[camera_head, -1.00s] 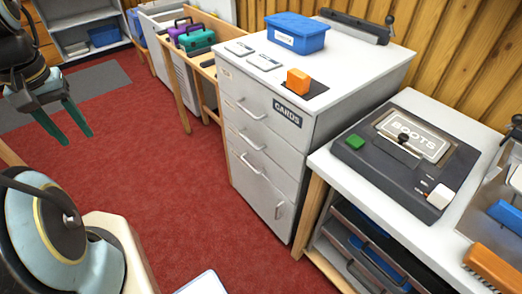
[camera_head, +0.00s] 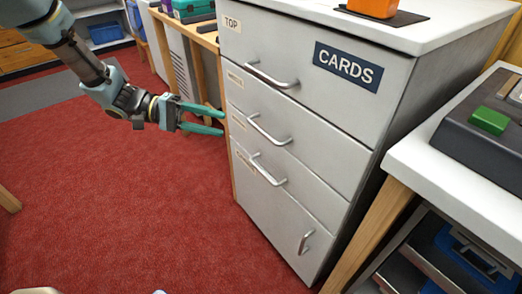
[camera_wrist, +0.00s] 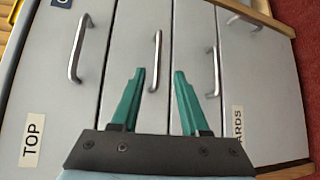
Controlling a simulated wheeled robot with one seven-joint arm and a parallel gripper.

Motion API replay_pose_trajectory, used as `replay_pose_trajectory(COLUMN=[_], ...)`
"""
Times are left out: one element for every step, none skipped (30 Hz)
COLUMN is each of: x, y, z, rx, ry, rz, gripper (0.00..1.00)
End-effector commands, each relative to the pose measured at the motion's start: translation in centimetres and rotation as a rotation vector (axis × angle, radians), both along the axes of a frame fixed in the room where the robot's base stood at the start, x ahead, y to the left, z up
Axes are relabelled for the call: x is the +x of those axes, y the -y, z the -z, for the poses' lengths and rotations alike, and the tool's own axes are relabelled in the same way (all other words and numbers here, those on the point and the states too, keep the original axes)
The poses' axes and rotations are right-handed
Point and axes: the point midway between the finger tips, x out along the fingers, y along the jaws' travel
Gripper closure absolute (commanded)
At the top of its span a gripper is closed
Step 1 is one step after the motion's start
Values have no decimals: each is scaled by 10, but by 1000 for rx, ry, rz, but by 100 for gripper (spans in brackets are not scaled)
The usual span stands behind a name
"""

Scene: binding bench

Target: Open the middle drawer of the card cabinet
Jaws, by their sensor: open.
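The grey card cabinet (camera_head: 315,118) has a "CARDS" sign and stacked fronts, all flush and shut. The second front from the top is the middle drawer (camera_head: 310,152), with a silver bar handle (camera_head: 268,130); its small label is too blurred to read surely. My gripper (camera_head: 222,122) is open and empty, its green fingers level and pointing at the cabinet's left side at about this drawer's height. In the wrist view the middle drawer's handle (camera_wrist: 155,62) lies ahead between the fingertips, apart from them as far as I can tell.
The top drawer handle (camera_head: 270,75) is just above and another handle (camera_head: 267,170) just below. A lower front has an upright handle (camera_head: 305,242). A white side bench (camera_head: 440,165) stands close at right. Red carpet (camera_head: 120,215) is clear in front.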

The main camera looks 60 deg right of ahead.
Motion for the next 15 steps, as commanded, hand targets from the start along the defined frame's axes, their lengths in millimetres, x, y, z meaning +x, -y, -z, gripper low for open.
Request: replay_pose_trajectory(x=[-3,-4,-7,-9,-12,-16,-19,-24,-30,-35,-40,-47,-52,-57,-64], y=[6,8,10,12,13,15,17,19,21,24,27,30,33,35,38], z=[6,6,6,6,6,6,6,7,8,9,9,11,11,12,13], rx=[-20,-28,-35,-39,-40,-40,-39,-38,-37,-37,-37,-37,-37,-36,-36], ry=[-15,-20,-25,-28,-28,-28,-29,-29,-29,-29,-28,-27,-27,-28,-28], rz=[1,1,1,1,2,2,3,3,4,4,4,4,4,4,4], gripper=[55,55,55,55,55,55,55,55,55,55,55,55,55,55,55])
